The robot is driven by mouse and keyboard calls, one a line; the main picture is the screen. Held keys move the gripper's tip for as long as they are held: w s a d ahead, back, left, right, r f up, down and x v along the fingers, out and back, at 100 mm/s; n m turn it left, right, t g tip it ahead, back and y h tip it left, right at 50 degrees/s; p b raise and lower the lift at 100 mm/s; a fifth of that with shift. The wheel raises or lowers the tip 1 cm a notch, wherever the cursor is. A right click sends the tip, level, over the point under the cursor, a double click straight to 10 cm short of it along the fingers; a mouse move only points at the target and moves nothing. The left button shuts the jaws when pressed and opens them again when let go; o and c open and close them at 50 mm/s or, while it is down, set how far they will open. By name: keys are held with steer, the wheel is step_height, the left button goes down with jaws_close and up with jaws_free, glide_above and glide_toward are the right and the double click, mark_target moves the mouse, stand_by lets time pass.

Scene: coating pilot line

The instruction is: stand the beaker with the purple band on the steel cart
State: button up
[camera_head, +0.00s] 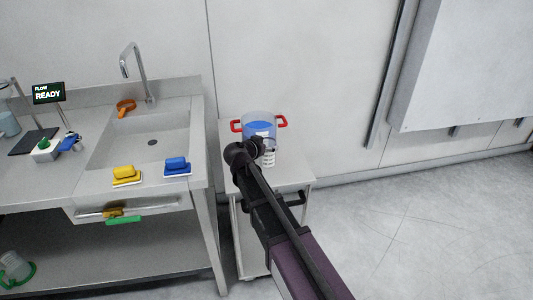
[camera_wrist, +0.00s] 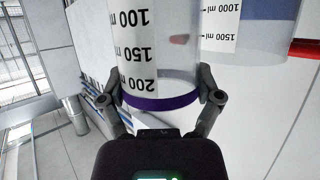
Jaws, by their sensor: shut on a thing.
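The clear beaker with the purple band (camera_wrist: 162,103) fills the middle of the wrist view, with a white scale reading 100, 150 and 200 ml. My gripper (camera_wrist: 162,97) is shut on it, one finger on each side at the band. In the head view the beaker (camera_head: 268,158) shows small beside my gripper (camera_head: 260,145), over the top of the steel cart (camera_head: 292,172). My wrist and arm cover part of the cart. I cannot tell whether the beaker's base touches the cart top.
A large clear vessel with blue contents and red handles (camera_head: 260,126) stands at the back of the cart, close behind the beaker. The sink bench (camera_head: 203,165) is left of the cart, with a yellow sponge (camera_head: 125,173) and a blue one (camera_head: 176,164). The cart's right front looks clear.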

mark_target(267, 153)
steer(key=shift+f, duration=0.1)
steer(key=shift+f+b, duration=1.7)
steer(key=shift+b, duration=0.1)
steer(key=shift+f, duration=0.15)
steer(key=o, duration=1.1)
steer(key=shift+r, duration=0.25)
steer(key=p+v, duration=0.4)
steer(key=v, duration=0.8)
steer(key=shift+p, duration=0.35)
steer(key=shift+f, duration=0.1)
